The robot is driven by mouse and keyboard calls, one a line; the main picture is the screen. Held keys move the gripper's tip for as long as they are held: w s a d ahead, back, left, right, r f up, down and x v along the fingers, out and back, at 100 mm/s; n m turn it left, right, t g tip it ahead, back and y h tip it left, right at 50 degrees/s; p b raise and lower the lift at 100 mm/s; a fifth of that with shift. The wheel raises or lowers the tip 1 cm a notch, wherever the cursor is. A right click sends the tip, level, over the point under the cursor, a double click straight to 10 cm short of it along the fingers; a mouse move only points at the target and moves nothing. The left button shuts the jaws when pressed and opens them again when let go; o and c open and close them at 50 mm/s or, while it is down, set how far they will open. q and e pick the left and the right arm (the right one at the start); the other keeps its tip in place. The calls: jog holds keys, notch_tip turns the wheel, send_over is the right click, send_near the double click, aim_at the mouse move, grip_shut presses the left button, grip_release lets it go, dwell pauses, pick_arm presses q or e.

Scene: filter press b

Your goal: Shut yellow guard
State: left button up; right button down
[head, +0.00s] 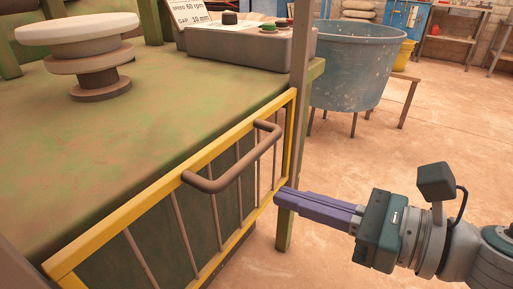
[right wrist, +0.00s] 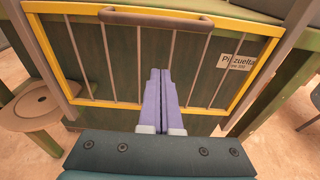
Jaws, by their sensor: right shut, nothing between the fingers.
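The yellow guard (head: 130,208) is a yellow frame with thin upright bars, along the front side of the green machine. It also shows in the right wrist view (right wrist: 48,50), in front of a green panel. A brown bar handle (head: 236,170) sticks out from its top rail; it shows at the top of the right wrist view (right wrist: 155,18). My right gripper (head: 278,196) is shut and empty. Its purple fingertips (right wrist: 160,73) point at the guard's bars, below the handle; I cannot tell whether they touch. My left gripper is out of view.
A grey post (head: 299,60) stands at the guard's right end. A control box (head: 250,48) and a stack of round discs (head: 85,55) stand on the green machine top (head: 130,120). A blue tub (head: 355,65) stands behind. The floor (head: 400,150) on the right is clear.

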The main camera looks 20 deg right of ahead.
jog(key=w+a+r+p, duration=0.2)
jog(key=w+r, duration=0.1)
jog(key=shift+a+r, duration=0.15)
jog(key=shift+r, duration=0.05)
dwell(0.4)
notch_tip(320, 180, up, 25)
jog(key=p, duration=2.1)
jog(key=shift+p, duration=0.3)
